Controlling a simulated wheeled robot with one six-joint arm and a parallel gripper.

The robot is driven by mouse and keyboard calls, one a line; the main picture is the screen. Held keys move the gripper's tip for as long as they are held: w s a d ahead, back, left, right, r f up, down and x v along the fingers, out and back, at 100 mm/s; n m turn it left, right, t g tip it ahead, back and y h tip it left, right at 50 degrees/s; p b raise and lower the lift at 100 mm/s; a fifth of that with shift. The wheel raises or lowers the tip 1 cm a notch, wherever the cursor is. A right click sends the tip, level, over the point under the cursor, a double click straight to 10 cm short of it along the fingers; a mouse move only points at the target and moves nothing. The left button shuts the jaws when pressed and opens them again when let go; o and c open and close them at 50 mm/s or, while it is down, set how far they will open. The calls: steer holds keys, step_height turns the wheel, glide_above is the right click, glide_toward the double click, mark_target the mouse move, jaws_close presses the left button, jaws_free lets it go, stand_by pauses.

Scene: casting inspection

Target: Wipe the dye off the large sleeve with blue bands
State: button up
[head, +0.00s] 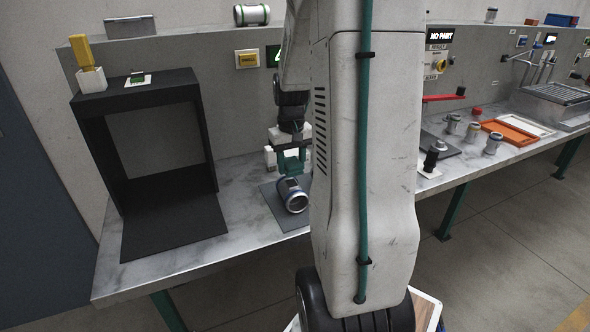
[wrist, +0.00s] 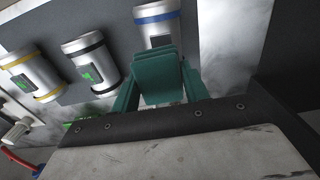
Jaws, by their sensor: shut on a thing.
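The large sleeve with blue bands (head: 293,195) is a grey metal cylinder lying tilted on a dark mat, directly under my gripper. Its blue-banded end (wrist: 158,22) shows at the top of the wrist view, with a dark window below the band. My gripper (head: 291,165) has teal fingers, which also show in the wrist view (wrist: 160,80). They look shut on a teal block (wrist: 158,68), which hides the lower part of the sleeve. I cannot tell whether the block touches the sleeve. No dye is clearly visible on the exposed part.
A yellow-banded sleeve (wrist: 33,75) and a black-banded sleeve (wrist: 90,62), both with green patches, lie left of the blue-banded one in the wrist view. A black open booth (head: 160,100) stands left on the bench. My arm hides the bench's middle in the head view.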

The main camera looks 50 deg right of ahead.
steer(key=shift+w+a+r, duration=0.15)
steer(key=shift+a+r, duration=0.1)
steer(key=shift+r, duration=2.4)
